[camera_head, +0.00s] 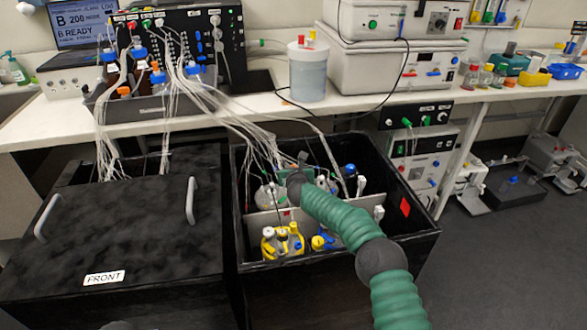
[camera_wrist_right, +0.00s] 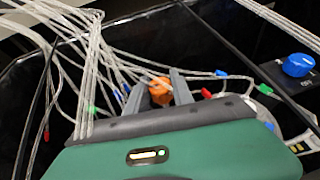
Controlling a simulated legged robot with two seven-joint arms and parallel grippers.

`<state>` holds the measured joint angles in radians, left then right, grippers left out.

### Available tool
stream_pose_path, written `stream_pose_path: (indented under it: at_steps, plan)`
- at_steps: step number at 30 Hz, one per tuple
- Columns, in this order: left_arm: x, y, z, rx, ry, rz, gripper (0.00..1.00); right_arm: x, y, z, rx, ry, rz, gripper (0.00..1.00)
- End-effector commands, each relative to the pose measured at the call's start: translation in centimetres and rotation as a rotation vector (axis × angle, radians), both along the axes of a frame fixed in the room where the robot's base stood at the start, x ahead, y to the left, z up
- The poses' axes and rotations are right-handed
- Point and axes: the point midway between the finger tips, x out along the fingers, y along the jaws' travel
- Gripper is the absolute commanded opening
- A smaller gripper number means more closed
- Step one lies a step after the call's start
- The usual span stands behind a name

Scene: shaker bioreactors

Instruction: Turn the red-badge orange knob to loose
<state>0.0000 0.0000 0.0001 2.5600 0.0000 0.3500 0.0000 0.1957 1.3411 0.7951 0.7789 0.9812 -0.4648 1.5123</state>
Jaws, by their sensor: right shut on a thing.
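In the right wrist view an orange knob (camera_wrist_right: 160,91) sits between the two grey fingers of my right gripper (camera_wrist_right: 159,92), which is shut on it. The fingers hide the knob's sides, and I cannot make out a badge or a loose mark on it. In the head view my green right arm reaches into the open black box, and my right gripper (camera_head: 290,174) is low among the tubes there; the knob is hidden in that view. My left gripper is not in view.
A blue knob (camera_wrist_right: 298,65) is right of my gripper. Clear tubes (camera_wrist_right: 92,80) crowd the left. A closed black lid (camera_head: 120,235) is beside the box.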

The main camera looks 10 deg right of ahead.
Motion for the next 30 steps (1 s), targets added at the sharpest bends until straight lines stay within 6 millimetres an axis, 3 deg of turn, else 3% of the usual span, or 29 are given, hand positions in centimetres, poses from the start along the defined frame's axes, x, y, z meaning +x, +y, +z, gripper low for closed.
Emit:
stream_pose_path:
  at_steps: [14, 25, 30]
  plan:
    - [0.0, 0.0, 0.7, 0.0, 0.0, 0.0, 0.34, 0.0, -0.1, 0.2, 0.0, 0.0, 0.084, 0.0]
    - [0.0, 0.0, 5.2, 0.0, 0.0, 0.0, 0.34, 0.1, 0.0, 0.6, -0.005, 0.0, 0.334, 0.0]
    - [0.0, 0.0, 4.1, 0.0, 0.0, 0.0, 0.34, 0.1, -0.1, -0.2, -0.007, -0.002, 0.432, 0.0]
